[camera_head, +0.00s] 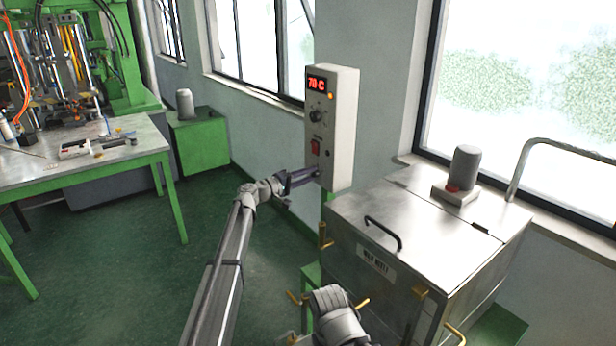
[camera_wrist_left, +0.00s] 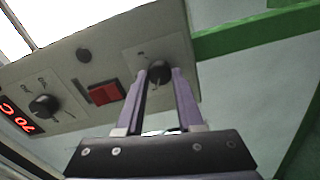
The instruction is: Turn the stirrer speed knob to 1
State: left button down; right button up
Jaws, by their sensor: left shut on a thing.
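The left gripper (camera_head: 316,173) is shut on this knob at the bottom of the panel. In the head view the fingers hide most of the knob. Its pointer and scale numbers are too small to read. My right gripper is not in view; only a grey arm part shows low in the head view.
Above the held knob are a red switch (camera_head: 315,147) and another black dial (camera_head: 316,115). A steel wax melt tank (camera_head: 390,210) with a black lid handle and brass valves stands to the right. A work table (camera_head: 120,160) stands left. Green floor between is clear.

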pick_arm(q)
jog(key=c, duration=0.5)
grip_release()
jog(key=shift+c, duration=0.2)
jog(key=shift+a, duration=0.15)
jog(key=v, duration=0.7)
jog(key=shift+s+a, duration=0.2)
jog(key=shift+s, duration=0.05)
